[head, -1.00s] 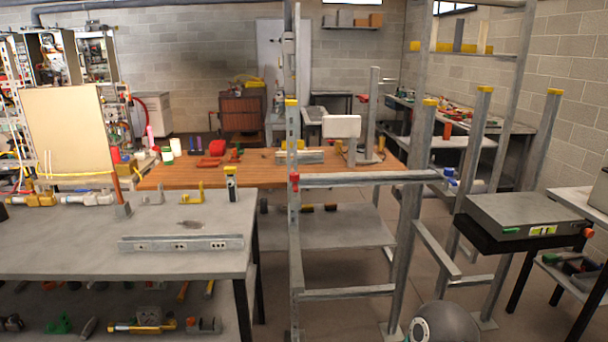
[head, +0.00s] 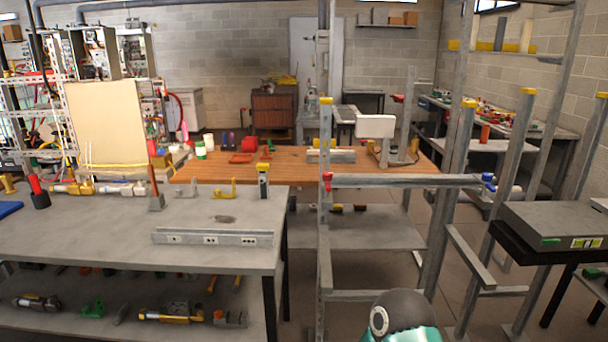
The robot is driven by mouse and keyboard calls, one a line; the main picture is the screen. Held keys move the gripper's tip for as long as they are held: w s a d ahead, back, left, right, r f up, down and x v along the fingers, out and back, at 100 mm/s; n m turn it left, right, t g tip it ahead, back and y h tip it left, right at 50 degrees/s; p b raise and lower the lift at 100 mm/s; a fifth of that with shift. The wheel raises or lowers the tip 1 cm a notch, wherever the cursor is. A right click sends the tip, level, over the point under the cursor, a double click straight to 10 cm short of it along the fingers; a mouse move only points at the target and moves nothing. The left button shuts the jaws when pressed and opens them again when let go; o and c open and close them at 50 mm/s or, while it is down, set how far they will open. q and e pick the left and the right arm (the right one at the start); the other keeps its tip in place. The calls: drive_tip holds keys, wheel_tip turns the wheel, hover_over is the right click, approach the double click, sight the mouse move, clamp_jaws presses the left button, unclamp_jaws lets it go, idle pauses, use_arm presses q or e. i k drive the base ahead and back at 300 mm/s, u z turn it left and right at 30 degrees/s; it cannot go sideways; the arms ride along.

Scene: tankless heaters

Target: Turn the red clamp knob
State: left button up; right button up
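A small red knob-like part (head: 327,181) sits on the front-left upright of the grey metal frame (head: 405,181), where the horizontal bar meets it. Another small red part (head: 398,98) is near the top of a post farther back. I cannot tell from their shape which one is the clamp knob.
A grey workbench (head: 110,232) with a slotted metal rail (head: 212,238) fills the left. A wooden-topped table (head: 290,172) stands behind. A blue-handled valve (head: 489,178) is on the frame's right side. A grey box (head: 555,225) sits at right.

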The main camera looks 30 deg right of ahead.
sight(327, 176)
drive_tip(key=u, duration=0.15)
drive_tip(key=i, duration=1.05)
drive_tip(key=z, duration=0.65)
